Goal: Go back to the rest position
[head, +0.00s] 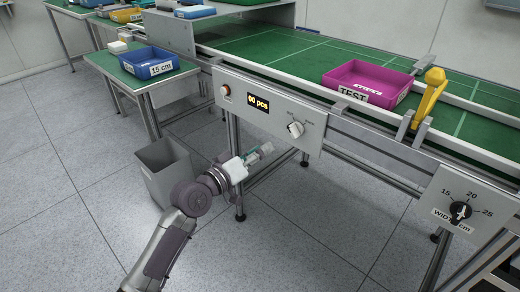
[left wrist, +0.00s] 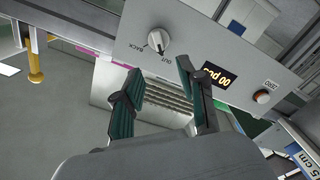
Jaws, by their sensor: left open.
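My left gripper (head: 257,155) reaches in from the bottom of the head view, in front of the conveyor's lower side. It is open and empty, with nothing between its fingers. In the left wrist view its two green-padded fingers (left wrist: 158,100) stand apart, facing the grey control panel (left wrist: 210,50). That panel carries a rotary knob (left wrist: 159,40), a lit display (left wrist: 216,76) and a round button (left wrist: 262,97). The gripper looks clear of the panel, though the exact gap is hard to judge. My right gripper is in neither view.
The conveyor (head: 285,47) carries a magenta TEST box (head: 368,83). A yellow lever (head: 430,96) and a WIDTH dial (head: 460,211) are to the right. A grey bin (head: 165,170) stands left of my arm, near a side table with a blue box (head: 149,62). Floor at the front is clear.

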